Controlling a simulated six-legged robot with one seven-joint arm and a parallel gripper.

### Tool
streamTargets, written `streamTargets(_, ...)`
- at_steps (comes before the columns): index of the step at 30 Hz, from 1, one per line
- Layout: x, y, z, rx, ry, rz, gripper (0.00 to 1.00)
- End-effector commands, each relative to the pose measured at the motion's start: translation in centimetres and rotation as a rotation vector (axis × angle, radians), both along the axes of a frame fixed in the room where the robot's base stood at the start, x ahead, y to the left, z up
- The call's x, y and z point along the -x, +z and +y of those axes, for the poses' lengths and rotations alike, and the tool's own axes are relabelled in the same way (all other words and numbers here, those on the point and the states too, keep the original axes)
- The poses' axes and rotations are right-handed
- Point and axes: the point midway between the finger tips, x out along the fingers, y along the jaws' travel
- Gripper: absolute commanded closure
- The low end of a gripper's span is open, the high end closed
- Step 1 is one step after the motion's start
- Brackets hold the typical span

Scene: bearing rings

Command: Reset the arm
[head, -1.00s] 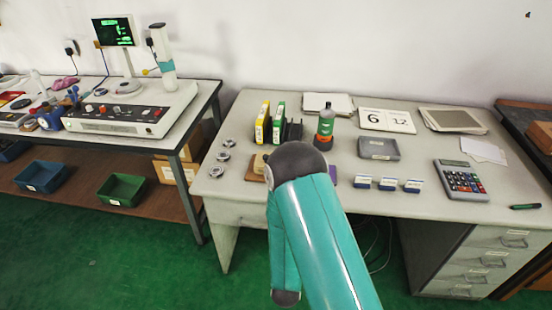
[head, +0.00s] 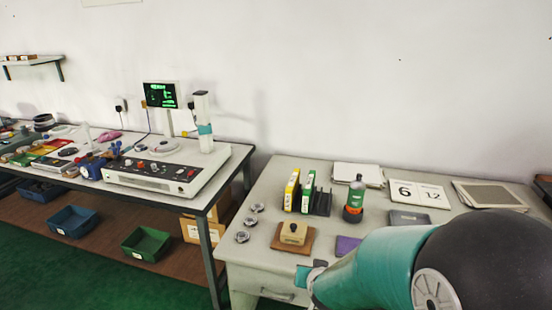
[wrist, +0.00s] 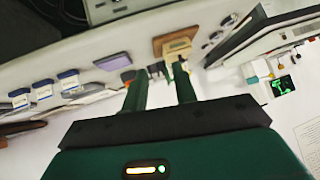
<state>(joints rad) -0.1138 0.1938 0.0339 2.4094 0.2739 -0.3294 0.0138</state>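My gripper (wrist: 161,72) shows in the wrist view with its two dark green fingers apart and nothing between them. Beyond the fingertips are the grey desk and a wooden block on a brown base (wrist: 178,42). In the head view my teal arm with its big black joint fills the lower right, over the desk. A small teal and grey end part shows at the desk's front edge; whether it is the gripper I cannot tell. Three bearing rings (head: 242,237) lie in a row on the desk's left side, apart from the arm.
The grey desk (head: 275,185) holds yellow and green binders (head: 292,190), a green bottle (head: 355,199), a calendar (head: 418,194) and a wooden block on a base (head: 293,235). A purple pad (head: 347,245) lies near my arm. A second bench (head: 232,160) with a control panel stands left.

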Motion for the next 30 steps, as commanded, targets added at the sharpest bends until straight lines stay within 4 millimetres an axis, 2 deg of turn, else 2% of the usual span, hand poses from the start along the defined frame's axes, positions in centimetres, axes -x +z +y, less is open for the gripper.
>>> streamTargets(1,0.6,1.9,-0.1,-0.003,0.013,0.007,0.72)
streamTargets(3,1.6,3.7,-0.3,-0.002,0.033,0.032,0.72)
streamTargets(8,4.6,7.7,-0.9,0.007,0.074,0.093,0.72)
streamTargets(15,10.5,12.9,-2.3,0.045,0.117,0.184,0.72)
streamTargets(24,19.5,17.4,-4.7,0.109,0.131,0.302,0.72)
streamTargets(27,21.8,18.0,-5.3,0.125,0.128,0.336,0.72)
streamTargets(30,23.2,18.3,-5.6,0.134,0.126,0.356,0.72)
